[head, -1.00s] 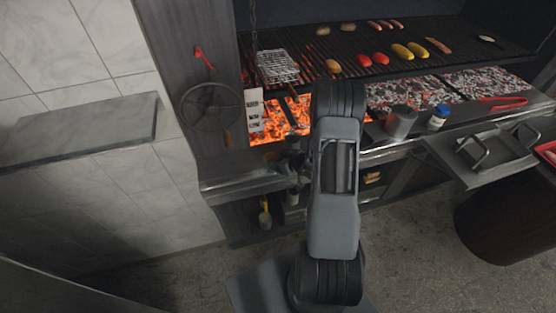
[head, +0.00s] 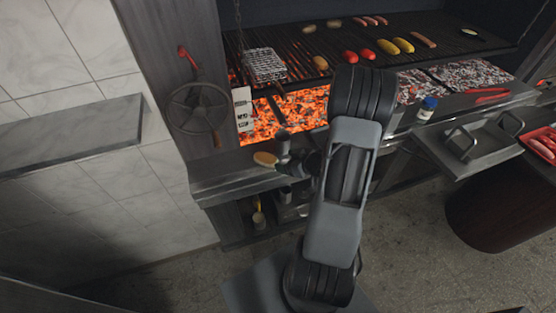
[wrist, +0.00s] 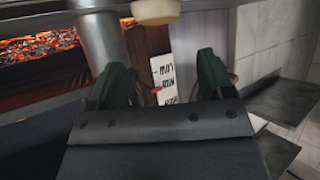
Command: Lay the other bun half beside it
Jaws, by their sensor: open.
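A bun half (head: 265,158), round with a golden face, lies on the steel front ledge left of my gripper in the head view. A pale rounded piece, apparently this bun, shows at the top edge of the wrist view (wrist: 155,10). My gripper (head: 284,161) is just right of the bun and low over the ledge, partly hidden by my arm. In the wrist view its two green fingers (wrist: 163,78) are apart with nothing between them. I cannot make out a second bun half for certain; tan rounded pieces (head: 320,62) lie on the grill.
Sausages and yellow pieces (head: 395,46) lie on the grill grate above glowing embers (head: 270,122). A wire basket (head: 265,65) hangs at left by a chain, near a label plate (head: 243,108) and wheel (head: 198,108). A blue-capped jar (head: 427,108) stands right. The ledge's left end is bare.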

